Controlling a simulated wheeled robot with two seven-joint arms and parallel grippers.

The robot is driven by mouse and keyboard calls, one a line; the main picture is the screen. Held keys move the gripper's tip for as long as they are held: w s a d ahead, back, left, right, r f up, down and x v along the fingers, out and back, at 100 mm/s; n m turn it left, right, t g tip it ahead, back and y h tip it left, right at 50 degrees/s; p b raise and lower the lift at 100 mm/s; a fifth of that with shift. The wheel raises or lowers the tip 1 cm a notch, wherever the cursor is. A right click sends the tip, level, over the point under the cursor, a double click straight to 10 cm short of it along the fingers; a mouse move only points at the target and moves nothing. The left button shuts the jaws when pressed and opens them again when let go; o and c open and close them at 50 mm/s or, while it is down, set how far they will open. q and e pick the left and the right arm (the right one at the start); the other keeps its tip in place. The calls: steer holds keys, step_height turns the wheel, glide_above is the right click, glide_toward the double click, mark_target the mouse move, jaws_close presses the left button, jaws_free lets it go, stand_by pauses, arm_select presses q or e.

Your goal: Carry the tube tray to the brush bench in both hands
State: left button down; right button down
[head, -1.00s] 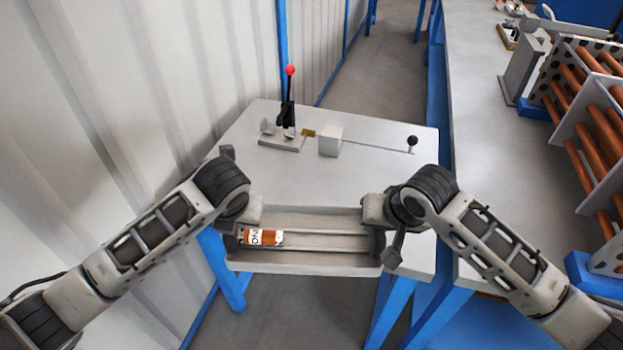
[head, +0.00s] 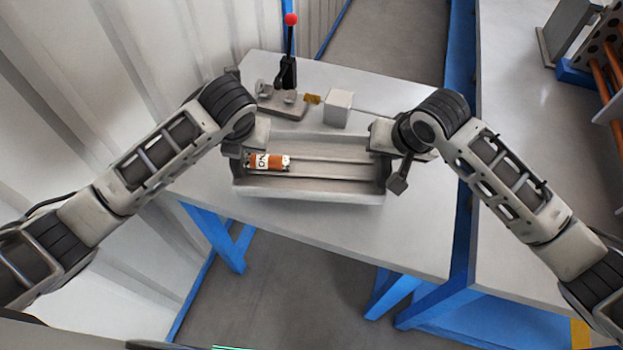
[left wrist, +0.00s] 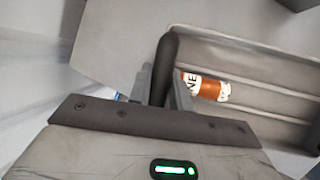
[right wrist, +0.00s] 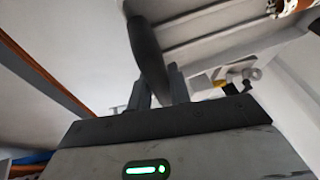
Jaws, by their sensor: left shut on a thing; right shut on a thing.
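The tube tray (head: 310,188) is a grey, shallow, ribbed tray, roughly level in the head view, over the front part of the brush bench (head: 405,238). I cannot tell whether it touches the bench top. A short copper tube with a white label (head: 268,162) lies at its left end; it also shows in the left wrist view (left wrist: 205,87). My left gripper (head: 240,148) is shut on the tray's left end handle (left wrist: 165,65). My right gripper (head: 388,142) is shut on its right end handle (right wrist: 147,50).
Behind the tray on the bench stand a red-knobbed lever clamp (head: 288,75) and a pale block (head: 338,107). A corrugated wall (head: 110,80) is close on the left. A long grey bench (head: 540,130) on the right bears a rack with copper tubes (head: 606,75).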

mark_target(243, 157)
arm_select(q)
steer(key=shift+w+f, duration=0.1)
arm_select(e)
steer(key=shift+w+f, duration=0.1)
